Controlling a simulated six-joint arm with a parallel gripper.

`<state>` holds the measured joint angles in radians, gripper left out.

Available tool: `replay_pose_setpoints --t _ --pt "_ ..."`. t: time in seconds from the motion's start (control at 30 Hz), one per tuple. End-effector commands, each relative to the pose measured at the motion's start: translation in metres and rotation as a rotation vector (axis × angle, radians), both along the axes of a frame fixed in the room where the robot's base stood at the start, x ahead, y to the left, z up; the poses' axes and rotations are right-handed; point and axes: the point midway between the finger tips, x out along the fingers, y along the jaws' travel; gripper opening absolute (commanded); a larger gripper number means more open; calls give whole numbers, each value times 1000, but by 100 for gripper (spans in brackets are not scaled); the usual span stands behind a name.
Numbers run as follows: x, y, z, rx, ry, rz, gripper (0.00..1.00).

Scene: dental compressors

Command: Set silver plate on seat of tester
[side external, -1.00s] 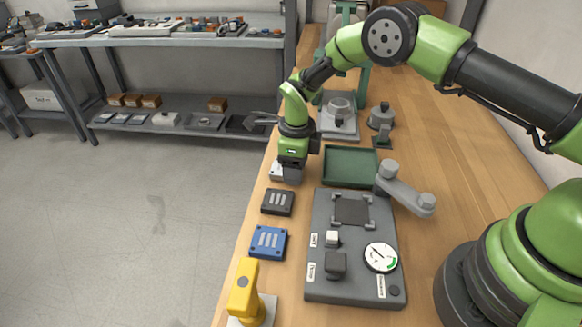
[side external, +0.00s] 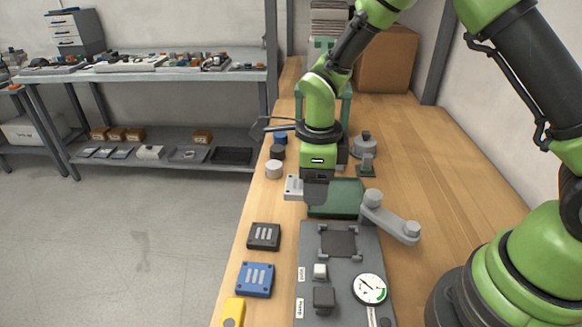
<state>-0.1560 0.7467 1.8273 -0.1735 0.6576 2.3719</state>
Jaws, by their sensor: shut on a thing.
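The silver plate (side external: 293,187) is a small light-grey square with slots. My gripper (side external: 316,190) is shut on its right side, and its fingers hide part of the plate. The plate is beside the left edge of the green tray, beyond the tester; its exact height above the table is hard to tell. The tester (side external: 310,262) is a grey block in front of my gripper. Its seat (side external: 339,243) is a dark square with small corner brackets and is empty. A grey swing arm (side external: 392,222) stands off to the seat's right.
The green tray (side external: 345,188) lies between my gripper and the tester. A black plate (side external: 264,237) and a blue plate (side external: 254,280) lie left of the tester. The tester carries a dial gauge (side external: 370,289) and knobs. Several small cylinders stand behind at left. The table's right side is clear.

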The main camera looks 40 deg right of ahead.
Motion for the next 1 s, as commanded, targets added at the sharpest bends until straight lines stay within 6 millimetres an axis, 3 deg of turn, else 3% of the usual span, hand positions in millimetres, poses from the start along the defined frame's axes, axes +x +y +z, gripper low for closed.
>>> replay_pose_setpoints --t 0.2,0.4,0.67,1.0 --pt "-56 -6 3 2 1 17 32" --pt "-83 -10 5 3 -2 23 32" --pt "-89 -11 -4 3 0 24 32" --pt "-89 -11 -37 3 1 23 32"
